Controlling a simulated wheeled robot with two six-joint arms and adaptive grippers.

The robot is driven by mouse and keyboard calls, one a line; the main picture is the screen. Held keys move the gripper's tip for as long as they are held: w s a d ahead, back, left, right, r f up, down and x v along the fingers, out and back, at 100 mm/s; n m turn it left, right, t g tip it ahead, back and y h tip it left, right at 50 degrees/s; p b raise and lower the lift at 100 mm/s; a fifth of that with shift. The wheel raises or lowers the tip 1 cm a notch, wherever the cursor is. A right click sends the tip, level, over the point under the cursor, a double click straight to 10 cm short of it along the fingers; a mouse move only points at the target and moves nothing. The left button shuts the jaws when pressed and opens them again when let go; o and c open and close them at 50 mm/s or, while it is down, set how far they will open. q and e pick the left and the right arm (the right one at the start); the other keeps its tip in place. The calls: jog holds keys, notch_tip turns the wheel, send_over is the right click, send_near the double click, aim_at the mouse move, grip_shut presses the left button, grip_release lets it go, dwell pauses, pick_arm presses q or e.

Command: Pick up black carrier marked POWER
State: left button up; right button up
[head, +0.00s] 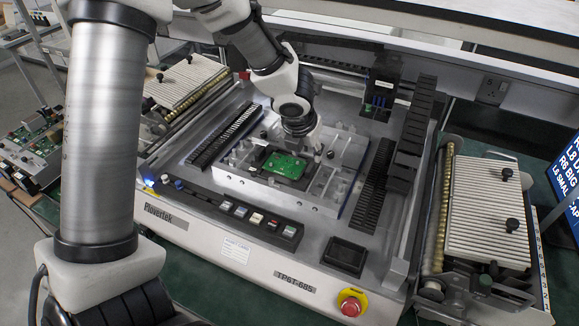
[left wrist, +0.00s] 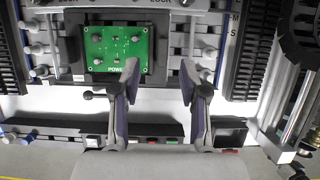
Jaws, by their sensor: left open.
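The black carrier (left wrist: 74,70) holds a green circuit board (left wrist: 117,45) and sits in the metal fixture. Part of the word POWER (left wrist: 117,70) shows at its lower edge in the left wrist view. In the head view the green board (head: 284,166) lies near the middle of the machine. My left gripper (left wrist: 157,75) is open, its two fingers apart with nothing between them, and it points toward the carrier's lower right side. My right gripper is not in view.
The metal fixture plate (head: 345,150) has several pegs around the carrier. Black slotted racks (head: 375,185) flank it. A row of buttons (head: 240,212) and a red stop knob (head: 351,306) lie along the front. A small black tray (head: 344,256) is at front right.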

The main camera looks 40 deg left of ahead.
aim_at(310, 166)
pick_arm(q)
jog(key=x, duration=0.2)
jog(key=b+x, duration=0.1)
jog(key=x, duration=0.1)
jog(key=b+x, duration=0.1)
jog(key=x, duration=0.1)
jog(key=shift+s+d+f, duration=0.2)
jog(key=shift+d, duration=0.1)
jog(key=shift+w+f, duration=0.25)
jog(key=shift+f, duration=0.05)
jog(key=shift+s+r, duration=0.1)
jog(key=shift+s, duration=0.05)
jog(key=shift+c, duration=1)
grip_shut()
